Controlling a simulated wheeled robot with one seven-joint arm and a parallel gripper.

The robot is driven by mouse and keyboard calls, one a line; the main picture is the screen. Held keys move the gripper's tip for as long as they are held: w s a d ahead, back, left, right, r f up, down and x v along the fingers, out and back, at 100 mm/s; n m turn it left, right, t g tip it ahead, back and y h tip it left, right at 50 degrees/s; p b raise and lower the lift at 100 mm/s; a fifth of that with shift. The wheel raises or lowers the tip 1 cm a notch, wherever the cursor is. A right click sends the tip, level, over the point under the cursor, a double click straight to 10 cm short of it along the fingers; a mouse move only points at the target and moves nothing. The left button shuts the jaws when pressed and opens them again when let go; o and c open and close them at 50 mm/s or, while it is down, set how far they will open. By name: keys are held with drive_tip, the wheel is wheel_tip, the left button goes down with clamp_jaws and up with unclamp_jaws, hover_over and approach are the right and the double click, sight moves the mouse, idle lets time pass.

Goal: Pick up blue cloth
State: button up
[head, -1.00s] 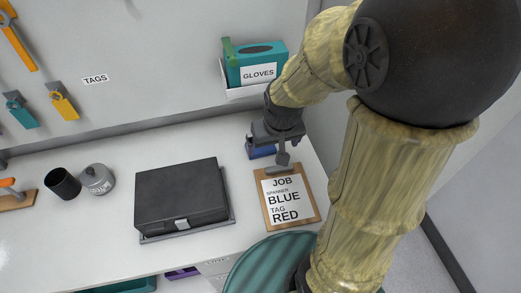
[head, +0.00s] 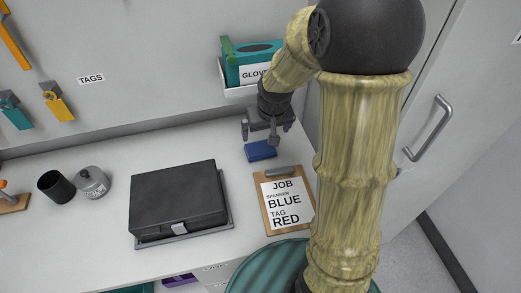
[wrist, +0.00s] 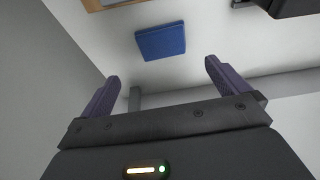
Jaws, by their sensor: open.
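The blue cloth (head: 261,151) lies folded flat on the white worktop, just behind the clipboard. In the wrist view the blue cloth (wrist: 160,42) shows whole, ahead of the fingers and roughly centred between them. My gripper (head: 267,134) is above and slightly behind the cloth in the head view, apart from it. In the wrist view my gripper (wrist: 160,85) has its two fingers spread wide, with nothing between them.
A clipboard (head: 283,187) reading JOB, SPANNER BLUE, TAG RED lies just in front of the cloth. A black case (head: 178,195) sits to the left. A gloves box (head: 245,60) hangs on the wall behind. The worktop left of the cloth is clear.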

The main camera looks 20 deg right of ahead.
hover_over(260, 148)
drive_tip(key=s, duration=0.3)
drive_tip(key=x, duration=0.2)
drive_tip(key=s+x, duration=0.1)
drive_tip(key=x, duration=0.3)
drive_tip(key=shift+s+d+f, duration=0.15)
drive_tip(key=shift+d+f, duration=0.15)
drive_tip(key=shift+f, duration=0.35)
drive_tip(key=shift+f, duration=0.15)
drive_tip(key=shift+w+p+x, duration=0.15)
drive_tip(key=shift+p+x, duration=0.1)
drive_tip(key=shift+x, duration=1)
drive_tip(key=shift+w+p+x, duration=0.2)
drive_tip(key=shift+x, duration=1.05)
drive_tip(key=shift+a, duration=0.15)
drive_tip(key=c, duration=0.7)
drive_tip(key=shift+s+r, duration=0.1)
drive_tip(key=shift+r, duration=0.15)
